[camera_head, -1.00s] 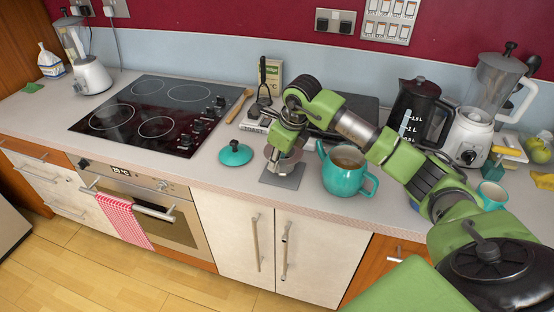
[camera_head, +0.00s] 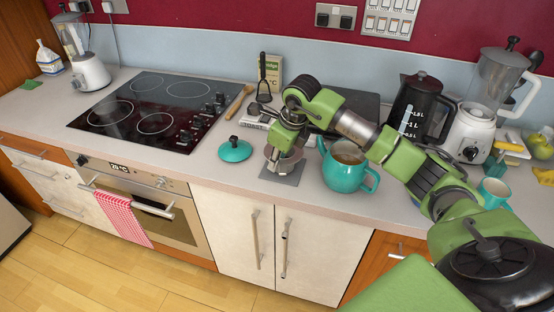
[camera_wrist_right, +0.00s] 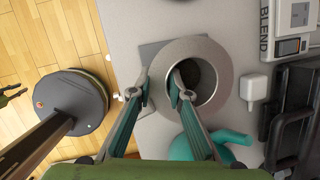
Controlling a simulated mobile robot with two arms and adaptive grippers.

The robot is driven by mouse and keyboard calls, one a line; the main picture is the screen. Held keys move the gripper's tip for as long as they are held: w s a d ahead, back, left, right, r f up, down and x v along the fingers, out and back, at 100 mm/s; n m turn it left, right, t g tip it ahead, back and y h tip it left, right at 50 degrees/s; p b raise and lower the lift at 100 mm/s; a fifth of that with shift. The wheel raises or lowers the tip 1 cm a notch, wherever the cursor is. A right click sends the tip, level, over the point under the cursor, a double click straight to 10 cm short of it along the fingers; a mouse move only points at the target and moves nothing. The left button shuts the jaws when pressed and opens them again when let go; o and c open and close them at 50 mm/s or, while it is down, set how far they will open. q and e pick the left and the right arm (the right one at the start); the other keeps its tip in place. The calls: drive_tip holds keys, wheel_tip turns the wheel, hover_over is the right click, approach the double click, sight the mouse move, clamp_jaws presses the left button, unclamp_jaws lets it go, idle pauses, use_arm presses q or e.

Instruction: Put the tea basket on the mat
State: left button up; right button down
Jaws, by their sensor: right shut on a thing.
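The tea basket (camera_head: 286,157) is a round metal strainer with a wide flat rim. It also shows from above in the right wrist view (camera_wrist_right: 215,60). My right gripper (camera_head: 276,152) is shut on the near side of its rim, one finger inside the opening and one outside, as the right wrist view (camera_wrist_right: 158,88) shows. The grey square mat (camera_head: 284,178) lies on the counter under the basket. The basket covers much of the mat in the right wrist view (camera_wrist_right: 152,50). I cannot tell whether the basket touches the mat. My left gripper is not seen.
A teal teapot (camera_head: 345,176) without its lid stands just right of the mat. Its teal lid (camera_head: 235,151) lies to the left. A kitchen scale (camera_head: 256,122) is behind. The counter's front edge (camera_head: 235,182) is close to the mat.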

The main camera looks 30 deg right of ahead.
drive_tip(key=shift+f, duration=0.15)
drive_tip(key=c, duration=1.8)
unclamp_jaws()
drive_tip(key=c, duration=0.4)
drive_tip(key=shift+p+v, duration=0.75)
drive_tip(key=shift+v, duration=0.6)
drive_tip(key=shift+s+r, duration=0.15)
drive_tip(key=shift+r, duration=0.35)
